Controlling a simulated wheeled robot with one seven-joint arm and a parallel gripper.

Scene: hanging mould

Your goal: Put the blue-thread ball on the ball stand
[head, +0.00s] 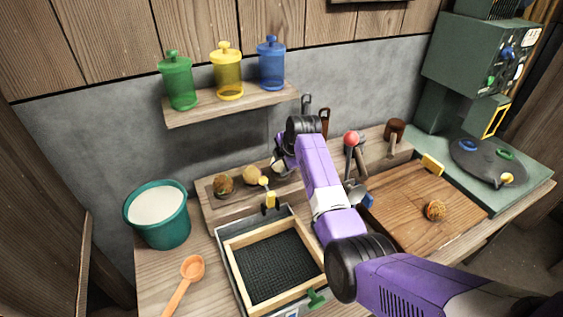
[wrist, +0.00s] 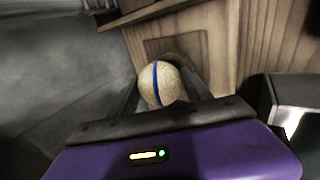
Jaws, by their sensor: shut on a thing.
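The blue-thread ball (wrist: 160,84) is tan with a blue band and sits between the fingers of my gripper (wrist: 158,92) in the wrist view. The gripper is shut on it. In the head view my gripper (head: 281,168) is over the wooden ball stand (head: 208,200) at the back of the bench, and my arm hides most of the ball there. A brown ball (head: 222,184) and a tan ball (head: 252,175) rest on the stand to the left of my gripper. In the wrist view a wooden recess shows just beyond the held ball; I cannot tell whether they touch.
A framed mould (head: 232,262) with dark mesh lies in front of the stand. A teal bucket (head: 158,228) and orange scoop (head: 190,272) are left. A red-knobbed lever (head: 351,140) stands right of my arm. An orange-banded ball (head: 435,210) lies on the board (head: 400,225).

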